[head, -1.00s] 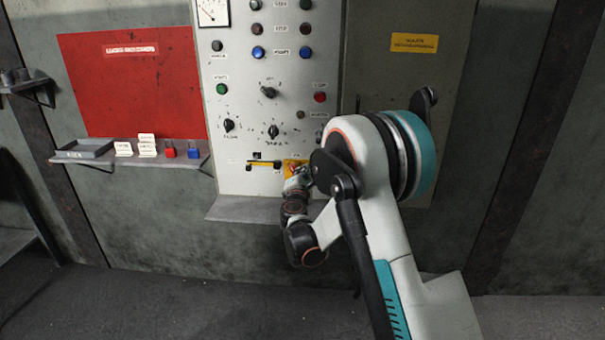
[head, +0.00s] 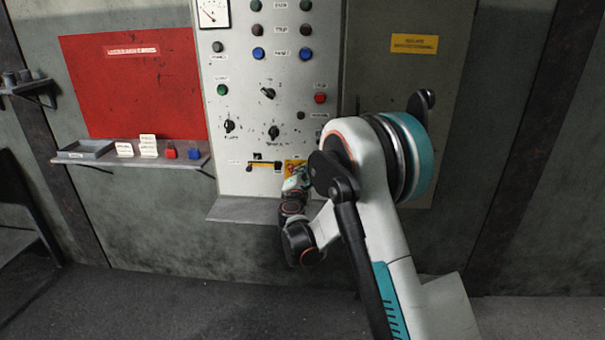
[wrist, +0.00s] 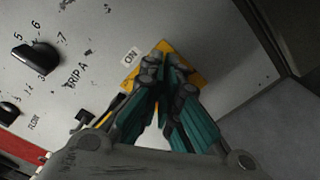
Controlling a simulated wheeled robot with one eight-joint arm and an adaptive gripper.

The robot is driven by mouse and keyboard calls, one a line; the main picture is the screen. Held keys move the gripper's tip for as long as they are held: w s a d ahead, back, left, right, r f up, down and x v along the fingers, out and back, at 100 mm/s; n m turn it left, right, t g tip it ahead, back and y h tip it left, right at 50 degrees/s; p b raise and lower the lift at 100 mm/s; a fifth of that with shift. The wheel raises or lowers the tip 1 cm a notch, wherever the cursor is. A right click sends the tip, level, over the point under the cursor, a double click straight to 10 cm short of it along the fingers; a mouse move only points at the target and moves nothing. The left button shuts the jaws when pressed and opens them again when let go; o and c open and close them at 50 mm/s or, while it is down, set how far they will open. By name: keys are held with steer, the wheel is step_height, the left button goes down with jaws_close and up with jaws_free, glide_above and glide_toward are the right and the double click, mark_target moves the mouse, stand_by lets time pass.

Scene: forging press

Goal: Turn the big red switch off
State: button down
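A yellow plate (head: 289,164) sits at the lower right of the grey control panel (head: 232,182). In the wrist view the yellow plate (wrist: 197,62) has an ON label (wrist: 131,56) beside it. My gripper (head: 298,178) is at this plate, and it also shows in the wrist view (wrist: 165,68) with its fingertips close together over the plate. The fingers cover the middle of the plate, so I cannot make out the big red switch or its position. Whether the fingers are closed on it cannot be told.
Several knobs, including a black selector (wrist: 36,54), buttons and a red button (head: 320,98) are on the panel. A narrow ledge (head: 243,210) juts out below it. A shelf at left holds a tray (head: 85,150), cards and red and blue padlocks (head: 194,153).

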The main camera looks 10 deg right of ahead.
steer(key=shift+w+a+f, duration=0.1)
steer(key=shift+w+a, duration=0.05)
steer(key=shift+a, duration=0.5)
steer(key=shift+a+f, duration=0.2)
steer(key=shift+f, duration=0.15)
stand_by(1.9)
steer(key=shift+d+r, duration=0.1)
steer(key=shift+d, duration=0.05)
steer(key=shift+s+d+r, duration=0.15)
steer(key=shift+s+d, duration=0.05)
steer(key=shift+d, duration=0.05)
steer(key=d+v, duration=0.1)
steer(key=v, duration=0.7)
steer(key=shift+r, duration=0.35)
stand_by(0.3)
steer(key=shift+s, duration=0.15)
